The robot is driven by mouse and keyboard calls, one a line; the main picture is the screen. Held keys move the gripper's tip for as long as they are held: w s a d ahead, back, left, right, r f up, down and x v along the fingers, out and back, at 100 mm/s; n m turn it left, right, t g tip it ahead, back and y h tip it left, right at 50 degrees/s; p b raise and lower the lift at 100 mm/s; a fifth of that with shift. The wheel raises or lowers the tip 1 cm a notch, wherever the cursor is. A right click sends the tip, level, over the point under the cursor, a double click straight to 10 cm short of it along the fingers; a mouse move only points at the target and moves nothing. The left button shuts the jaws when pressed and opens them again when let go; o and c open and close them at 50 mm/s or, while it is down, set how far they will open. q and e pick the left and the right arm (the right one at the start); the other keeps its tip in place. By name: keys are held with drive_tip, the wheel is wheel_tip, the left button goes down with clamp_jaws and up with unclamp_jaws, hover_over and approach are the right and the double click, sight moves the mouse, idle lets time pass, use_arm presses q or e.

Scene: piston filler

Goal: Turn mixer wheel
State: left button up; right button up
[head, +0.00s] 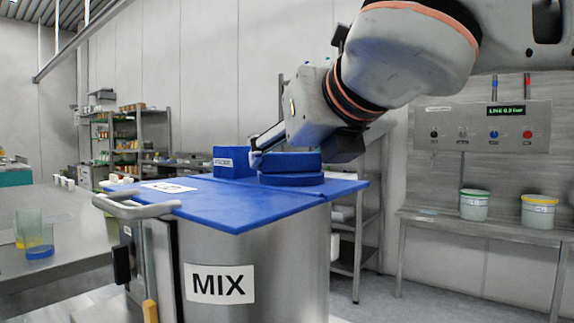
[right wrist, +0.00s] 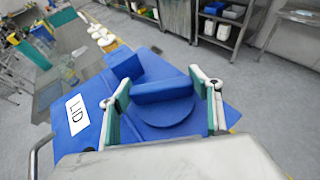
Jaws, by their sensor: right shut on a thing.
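The mixer wheel (head: 291,179) is a blue disc with a raised bar across it, on the blue lid (head: 236,214) of the steel mixing vessel marked MIX (head: 285,270). My right gripper (head: 268,148) reaches down to it from the upper right. In the right wrist view the gripper (right wrist: 161,92) has one finger at each end of the wheel's bar (right wrist: 162,91) and is shut on it. The round disc (right wrist: 167,116) lies under the bar. The far finger is partly hidden in the head view. My left gripper is not in view.
A blue block (head: 232,161) stands on the lid beside the wheel. A metal handle (head: 137,207) juts from the lid's left edge. Clear cups (head: 39,240) stand on the steel table at left. A bench (head: 480,226) with two tubs is at right.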

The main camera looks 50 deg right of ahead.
drive_tip(key=shift+f+m+g+h, duration=0.15)
drive_tip(key=shift+m+g+h, duration=0.15)
drive_tip(key=o, duration=1.1)
drive_tip(key=shift+o, duration=0.2)
drive_tip(key=shift+s+a+r, duration=0.1)
drive_tip(key=shift+r, duration=0.1)
drive_tip(key=v, duration=1.1)
drive_tip(key=shift+s, duration=0.4)
drive_tip(key=shift+a, duration=0.1)
